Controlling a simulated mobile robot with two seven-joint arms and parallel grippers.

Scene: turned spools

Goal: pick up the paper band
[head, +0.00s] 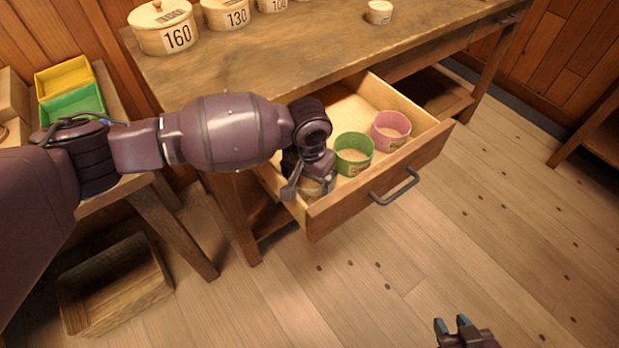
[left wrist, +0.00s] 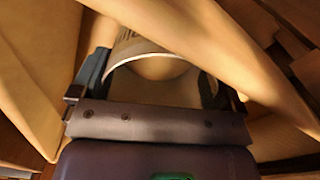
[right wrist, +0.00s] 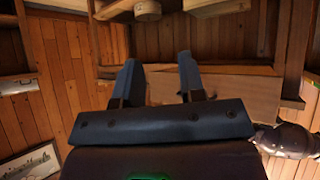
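A cream paper band (head: 312,188) stands in the front left corner of the open drawer, partly hidden by my left gripper (head: 309,187). In the left wrist view the band (left wrist: 150,48) shows as a pale ring with dark print on its outside. My left gripper (left wrist: 155,78) is spread wide, with one finger on each side of the band; whether the fingers touch it is unclear. A green band (head: 353,155) and a pink band (head: 391,131) stand further right in the drawer. My right gripper (head: 454,325) is open and empty, low over the floor.
The drawer front (head: 375,195) has a metal handle (head: 396,186). On the bench top (head: 290,50) stand round boxes marked 160 (head: 165,28) and 130 (head: 226,14), and a small one (head: 379,12). Yellow (head: 65,78) and green (head: 72,104) trays sit at left, above a wooden crate (head: 115,287).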

